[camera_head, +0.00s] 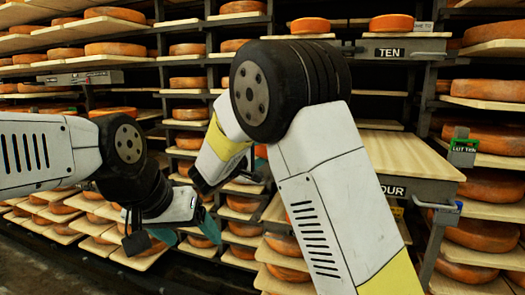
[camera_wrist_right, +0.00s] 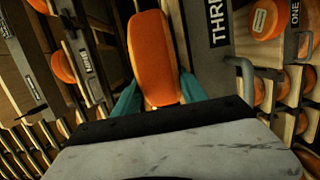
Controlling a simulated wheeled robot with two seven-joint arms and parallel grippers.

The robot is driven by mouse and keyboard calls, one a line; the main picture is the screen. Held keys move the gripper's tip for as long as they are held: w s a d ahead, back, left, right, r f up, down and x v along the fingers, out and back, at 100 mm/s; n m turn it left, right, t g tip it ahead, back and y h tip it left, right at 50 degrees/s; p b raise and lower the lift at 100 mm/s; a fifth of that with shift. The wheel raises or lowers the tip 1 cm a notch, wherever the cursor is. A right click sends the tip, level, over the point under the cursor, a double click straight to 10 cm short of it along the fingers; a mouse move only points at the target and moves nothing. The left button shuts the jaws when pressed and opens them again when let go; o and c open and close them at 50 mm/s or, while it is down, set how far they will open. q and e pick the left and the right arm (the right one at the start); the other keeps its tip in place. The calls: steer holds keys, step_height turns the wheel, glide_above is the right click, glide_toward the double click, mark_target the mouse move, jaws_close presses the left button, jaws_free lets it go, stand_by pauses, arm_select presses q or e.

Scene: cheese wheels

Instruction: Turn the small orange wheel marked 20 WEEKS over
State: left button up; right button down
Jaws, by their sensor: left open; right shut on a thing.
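A small orange wheel (camera_wrist_right: 152,58) stands on edge between the teal fingers of my right gripper (camera_wrist_right: 158,93) in the right wrist view. The gripper is shut on it. No marking is readable on the part of the wheel in view. In the head view my right arm hides nearly all of the right gripper and the wheel. My left gripper (camera_head: 203,228) is at the lower left of the head view, pointing down and right, with teal fingers partly showing. It is open, in front of the lower shelves.
Shelves full of orange wheels on boards surround me. A bare board (camera_head: 405,153) sticks out at the right, above a partly hidden label ending in OUR. A TEN plate (camera_head: 389,53) is higher up. In the right wrist view a THREE plate (camera_wrist_right: 217,25) is close beside the held wheel.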

steer(key=shift+f, duration=0.1)
stand_by(0.4)
steer(key=c, duration=0.6)
jaws_free()
steer(key=shift+f, duration=0.1)
